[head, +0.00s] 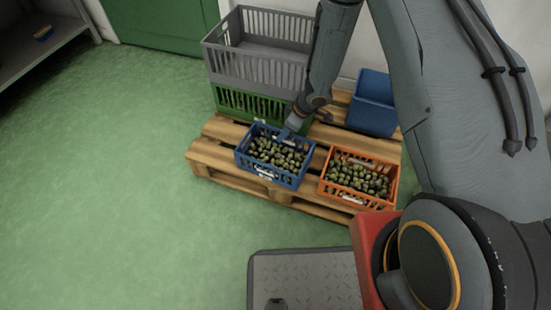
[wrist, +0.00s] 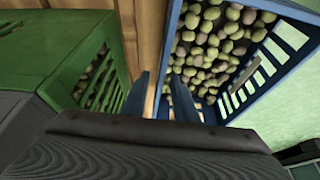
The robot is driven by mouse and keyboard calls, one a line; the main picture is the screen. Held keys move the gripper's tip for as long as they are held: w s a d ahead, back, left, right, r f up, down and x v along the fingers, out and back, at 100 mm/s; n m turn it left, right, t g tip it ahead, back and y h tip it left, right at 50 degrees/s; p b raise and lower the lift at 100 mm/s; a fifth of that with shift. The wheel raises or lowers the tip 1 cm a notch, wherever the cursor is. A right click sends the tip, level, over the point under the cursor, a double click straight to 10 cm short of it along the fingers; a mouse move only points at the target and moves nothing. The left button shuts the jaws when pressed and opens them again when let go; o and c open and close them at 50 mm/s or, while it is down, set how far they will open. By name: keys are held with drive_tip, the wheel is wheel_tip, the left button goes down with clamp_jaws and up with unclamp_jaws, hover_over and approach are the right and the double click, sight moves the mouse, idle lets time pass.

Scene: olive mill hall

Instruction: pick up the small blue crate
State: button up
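The small blue crate (head: 283,180) stands on the wooden pallet, filled with green and dark olives. My gripper (head: 291,126) is at the crate's back wall, pointing down. In the wrist view the crate's near wall (wrist: 172,42) runs between the two blue fingers of my gripper (wrist: 160,98). One finger is outside the wall and the other is on the olive side. The fingers are apart, with a gap visible on both sides of the wall. Whether the fingertips reach below the rim is hard to tell.
An orange crate (head: 350,196) of olives stands close to the right. A green crate (head: 236,101) with a grey crate (head: 250,68) on it stands behind. A blue bin (head: 372,108) is at the back right. The pallet (head: 215,155) has bare boards at left; green floor (head: 110,180) is clear.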

clamp_jaws()
drive_tip(key=shift+r, duration=0.1)
idle(1.2)
